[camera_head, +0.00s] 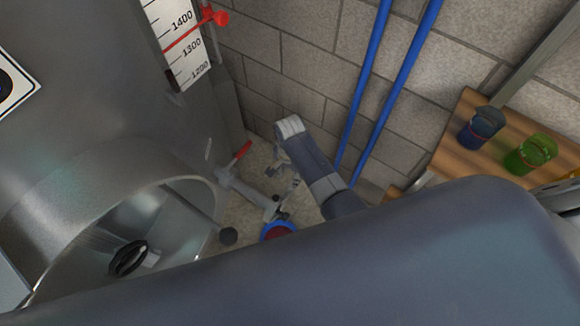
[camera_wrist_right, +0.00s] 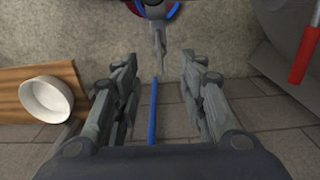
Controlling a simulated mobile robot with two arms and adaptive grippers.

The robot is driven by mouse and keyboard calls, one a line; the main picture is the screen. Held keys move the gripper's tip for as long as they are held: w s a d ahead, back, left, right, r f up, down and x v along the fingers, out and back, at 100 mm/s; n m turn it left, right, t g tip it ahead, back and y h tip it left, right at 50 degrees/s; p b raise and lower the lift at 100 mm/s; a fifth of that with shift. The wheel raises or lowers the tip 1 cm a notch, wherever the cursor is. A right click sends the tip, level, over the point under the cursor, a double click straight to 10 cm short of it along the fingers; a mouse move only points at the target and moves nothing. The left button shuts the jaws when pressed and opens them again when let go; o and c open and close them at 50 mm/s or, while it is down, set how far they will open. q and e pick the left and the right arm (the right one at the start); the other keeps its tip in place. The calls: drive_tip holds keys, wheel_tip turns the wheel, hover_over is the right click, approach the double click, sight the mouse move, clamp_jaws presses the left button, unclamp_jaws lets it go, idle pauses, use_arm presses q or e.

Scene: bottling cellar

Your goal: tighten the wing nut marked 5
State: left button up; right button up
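I cannot make out a wing nut marked 5 in either view. The steel tank (camera_head: 110,80) fills the left of the head view. Its round manway collar (camera_head: 195,190) has a black ring-shaped part (camera_head: 128,258) inside it; no number is readable there. My left gripper is not in view.
A red-handled valve (camera_head: 242,152) sits low beside the tank, with a blue-and-red round thing (camera_head: 278,230) nearby. Blue pipes (camera_head: 385,100) run along the block wall. A wooden shelf (camera_head: 500,150) holds a blue jar (camera_head: 482,128) and a green jar (camera_head: 531,153). A white bowl (camera_wrist_right: 47,98) rests on wood.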

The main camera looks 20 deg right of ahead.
drive_tip(key=shift+r, duration=2)
drive_tip(key=shift+s, duration=0.15)
drive_tip(key=s+d+r+n+t, duration=0.2)
drive_tip(key=s+d+r+n, duration=0.2)
drive_tip(key=s+r+n, duration=0.45)
drive_tip(key=s+d+r+n+t, duration=0.2)
drive_tip(key=s+d+r+n, duration=0.3)
drive_tip(key=s, duration=0.6)
wheel_tip(320, 180, down, 24)
drive_tip(key=s+a+f+g, duration=0.1)
drive_tip(key=a+g, duration=0.1)
drive_tip(key=s+d+f+g, duration=0.1)
drive_tip(key=s+d+f, duration=0.2)
drive_tip(key=s+f, duration=1.4)
drive_tip(key=shift+s+d, duration=0.15)
drive_tip(key=shift+s, duration=0.1)
